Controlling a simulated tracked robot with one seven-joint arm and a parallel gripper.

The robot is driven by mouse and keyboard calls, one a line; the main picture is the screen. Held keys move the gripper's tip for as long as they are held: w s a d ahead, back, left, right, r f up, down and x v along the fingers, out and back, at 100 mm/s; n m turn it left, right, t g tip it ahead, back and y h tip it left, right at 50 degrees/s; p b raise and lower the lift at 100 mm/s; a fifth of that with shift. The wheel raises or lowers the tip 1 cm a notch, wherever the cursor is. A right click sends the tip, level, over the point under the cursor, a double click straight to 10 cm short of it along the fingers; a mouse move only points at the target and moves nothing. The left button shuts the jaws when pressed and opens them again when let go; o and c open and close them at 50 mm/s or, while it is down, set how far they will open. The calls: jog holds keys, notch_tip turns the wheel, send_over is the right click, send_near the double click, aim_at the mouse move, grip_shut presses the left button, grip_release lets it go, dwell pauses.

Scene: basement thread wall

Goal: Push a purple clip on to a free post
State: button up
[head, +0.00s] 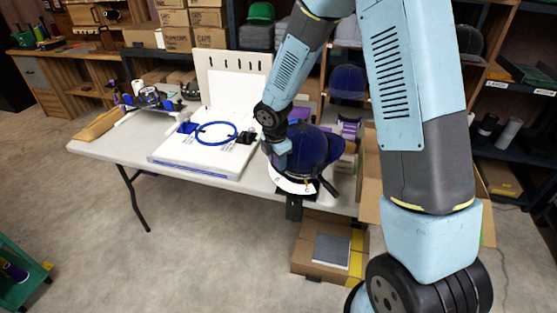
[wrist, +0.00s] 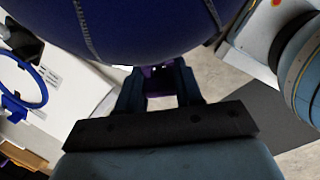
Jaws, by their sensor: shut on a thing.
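My gripper (wrist: 160,85) is shut on a small purple piece, seemingly a purple clip (wrist: 158,72), which shows between its dark fingers in the wrist view. A large navy cap (wrist: 150,25) is right in front of the fingers and hides much of what lies beyond. In the head view the cap (head: 305,148) is at the table's right end, with my wrist in front of it; the fingertips and the held piece cannot be made out there. I cannot make out a free post in either view.
A white table (head: 110,150) carries a white board with a blue hoop (head: 216,132) and an upright slotted white panel (head: 232,80). Purple boxes (head: 348,128) stand behind the cap. A cardboard box (head: 325,265) is on the floor below.

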jog(key=shift+w+f, duration=0.1)
jog(key=shift+f, duration=0.35)
dwell(0.4)
jog(key=o, duration=1.1)
notch_tip(320, 180, up, 14)
jog(key=s, duration=0.2)
jog(key=s+d+r+m+t, duration=0.2)
jog(key=s+d+r+m, duration=0.7)
jog(key=d+r+m, duration=0.3)
jog(key=s+d+r+m, duration=0.2)
jog(key=s+m, duration=0.2)
jog(key=s, duration=0.1)
jog(key=s+d+r+m+t, duration=0.1)
jog(key=s+d+r+m, duration=0.1)
jog(key=s+r+m, duration=0.1)
jog(key=s+d+r+m, duration=0.2)
jog(key=s+m, duration=0.3)
jog(key=s, duration=0.2)
jog(key=shift+s+d+r+m+t+y, duration=0.15)
jog(key=shift+d+r+m+t+y, duration=0.15)
jog(key=shift+d+t+y, duration=0.1)
